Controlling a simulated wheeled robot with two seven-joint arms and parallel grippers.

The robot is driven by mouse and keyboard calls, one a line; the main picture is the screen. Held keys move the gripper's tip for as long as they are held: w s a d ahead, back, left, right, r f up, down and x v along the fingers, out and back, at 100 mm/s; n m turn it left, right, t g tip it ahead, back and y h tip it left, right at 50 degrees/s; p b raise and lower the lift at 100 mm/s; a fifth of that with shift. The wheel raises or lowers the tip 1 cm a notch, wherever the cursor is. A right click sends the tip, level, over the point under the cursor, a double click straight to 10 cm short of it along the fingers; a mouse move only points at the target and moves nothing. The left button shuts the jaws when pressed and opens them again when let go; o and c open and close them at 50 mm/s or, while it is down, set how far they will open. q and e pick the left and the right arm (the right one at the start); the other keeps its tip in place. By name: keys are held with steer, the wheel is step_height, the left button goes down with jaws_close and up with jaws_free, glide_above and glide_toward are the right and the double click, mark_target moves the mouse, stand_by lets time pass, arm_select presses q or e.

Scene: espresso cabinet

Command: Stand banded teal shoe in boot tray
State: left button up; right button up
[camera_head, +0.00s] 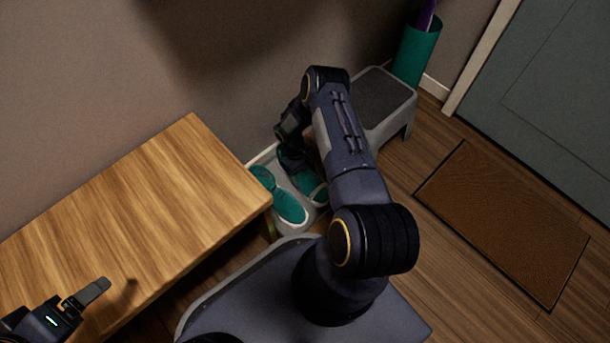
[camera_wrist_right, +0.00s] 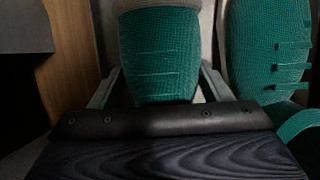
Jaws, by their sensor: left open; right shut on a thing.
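Two teal shoes, one at the left (camera_head: 290,207) and one at the right (camera_head: 308,183), show side by side at the pale boot tray (camera_head: 263,157). My right gripper (camera_head: 294,168) reaches down there and partly hides them. In the right wrist view my right gripper's fingers (camera_wrist_right: 160,90) are shut on a teal shoe (camera_wrist_right: 160,55) with a grey upper edge. Whether the held shoe touches the tray is unclear. My left gripper (camera_head: 80,302) is open and empty over the bench.
A wooden bench (camera_head: 140,200) fills the left. A grey step stool (camera_head: 385,105) and a teal bin (camera_head: 414,55) stand behind the tray. A brown mat (camera_head: 505,225) lies before the door (camera_head: 555,90) on the right. Wooden floor is clear between stool and mat.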

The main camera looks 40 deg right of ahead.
steer(key=o, duration=1.2)
steer(key=shift+f, duration=0.1)
steer(key=w+r+m+t+p, duration=0.15)
steer(key=w+r, duration=0.25)
steer(key=r, duration=0.9)
steer(key=w+r+n+t+p, duration=0.1)
steer(key=w+r+p, duration=0.2)
steer(key=r, duration=1.1)
steer(key=s+a+r+m+t+y, duration=0.1)
steer(key=s+a+r, duration=0.15)
steer(key=r, duration=0.65)
steer(key=s+a+r+m+t+y, duration=0.1)
steer(key=s+r, duration=0.2)
steer(key=r, duration=0.6)
steer(key=s+a+r+t+y, duration=0.1)
steer(key=s+a+r+t, duration=0.15)
steer(key=s+r, duration=0.25)
steer(key=s+a+r+t, duration=0.1)
steer(key=s+a+r, duration=0.2)
steer(key=s+r, duration=0.25)
steer(key=s+a, duration=0.2)
steer(key=s, duration=0.1)
steer(key=s+a+t, duration=0.1)
steer(key=s+a, duration=0.1)
steer(key=s, duration=0.1)
steer(key=s+a+t+y, duration=0.1)
steer(key=s, duration=0.2)
steer(key=shift+s+a+f, duration=0.25)
steer(key=shift+s+a, duration=0.1)
steer(key=shift+a, duration=0.05)
